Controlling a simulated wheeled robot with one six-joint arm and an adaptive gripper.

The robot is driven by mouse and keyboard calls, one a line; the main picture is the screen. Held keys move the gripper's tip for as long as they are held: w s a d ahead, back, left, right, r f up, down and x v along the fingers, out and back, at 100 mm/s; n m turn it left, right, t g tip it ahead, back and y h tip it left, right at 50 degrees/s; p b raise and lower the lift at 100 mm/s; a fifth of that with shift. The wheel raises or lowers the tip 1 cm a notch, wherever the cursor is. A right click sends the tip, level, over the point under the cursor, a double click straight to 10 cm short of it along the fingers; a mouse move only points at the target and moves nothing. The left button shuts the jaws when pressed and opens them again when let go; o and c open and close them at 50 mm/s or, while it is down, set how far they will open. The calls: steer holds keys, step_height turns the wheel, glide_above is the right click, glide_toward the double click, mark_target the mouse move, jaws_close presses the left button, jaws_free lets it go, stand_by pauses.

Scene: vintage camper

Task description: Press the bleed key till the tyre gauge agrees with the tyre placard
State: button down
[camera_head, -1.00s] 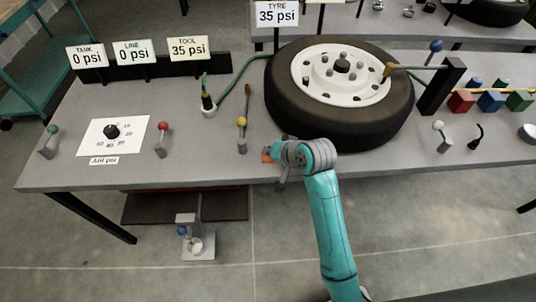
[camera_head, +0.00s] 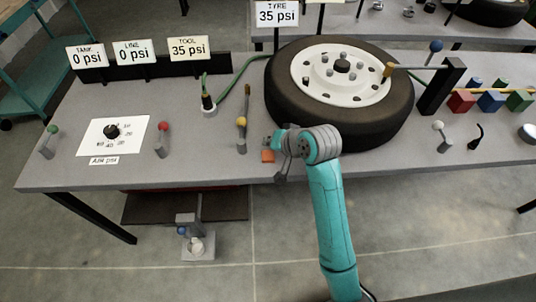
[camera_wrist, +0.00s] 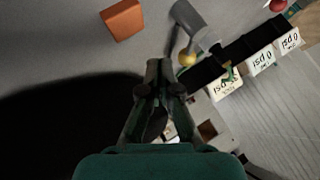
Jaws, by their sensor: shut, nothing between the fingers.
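The tyre gauge (camera_head: 277,14) at the top reads 35 psi. A pale sign is cut off at the top edge beside it; I cannot read it or tell if it is the tyre placard. A small orange block (camera_head: 268,156) lies at the bench's front edge, by the tyre (camera_head: 300,120). It carries no readable label, so I cannot tell whether it is the bleed key. It also shows in the wrist view (camera_wrist: 122,19). My gripper (camera_head: 270,143) is shut and empty just behind the block, apart from it in the wrist view (camera_wrist: 161,77).
A yellow-knobbed lever (camera_head: 241,123) stands left of my gripper, and a red-knobbed lever (camera_head: 163,128) farther left. The tank (camera_head: 88,56) and line (camera_head: 133,52) signs read 0 psi; the tool sign (camera_head: 189,47) reads 35 psi.

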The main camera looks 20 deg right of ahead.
steer(key=shift+r, duration=0.75)
stand_by(2.2)
